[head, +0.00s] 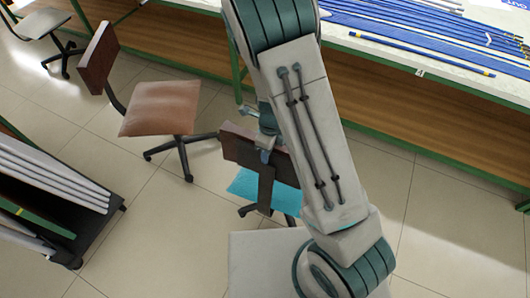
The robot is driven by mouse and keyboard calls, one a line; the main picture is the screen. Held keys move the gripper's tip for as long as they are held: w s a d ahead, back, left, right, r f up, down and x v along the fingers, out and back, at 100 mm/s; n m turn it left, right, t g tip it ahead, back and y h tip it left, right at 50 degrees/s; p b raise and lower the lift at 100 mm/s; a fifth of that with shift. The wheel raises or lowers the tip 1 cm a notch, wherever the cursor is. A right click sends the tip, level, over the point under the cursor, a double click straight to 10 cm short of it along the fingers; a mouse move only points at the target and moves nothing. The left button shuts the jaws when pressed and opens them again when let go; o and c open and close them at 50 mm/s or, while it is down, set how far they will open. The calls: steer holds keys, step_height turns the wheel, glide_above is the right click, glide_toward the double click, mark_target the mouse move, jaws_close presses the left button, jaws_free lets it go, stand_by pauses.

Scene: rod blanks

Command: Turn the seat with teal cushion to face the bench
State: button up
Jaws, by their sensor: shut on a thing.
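The seat with teal cushion (262,190) is in the middle of the head view, partly hidden behind my arm. The bench runs across the top, with a pale top, green frame and wooden lower panel. My gripper (265,150) is at the top of the backrest and is shut on it. The fingertips are small and partly hidden by my arm.
A chair with a brown cushion (160,108) stands to the left, close to the teal seat. A dark cart with pale rods (50,172) is at lower left. Another chair (42,25) is at top left. Blue rods (400,40) lie on the bench. Floor at right is clear.

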steer(key=shift+w+a, duration=0.15)
stand_by(0.3)
steer(key=o, duration=1.4)
steer(key=shift+r, duration=0.1)
steer(key=r, duration=0.8)
steer(key=w+r, duration=0.1)
steer(key=r, duration=0.4)
steer(key=shift+d+p, duration=0.2)
steer(key=shift+p, duration=0.2)
steer(key=shift+r, duration=0.35)
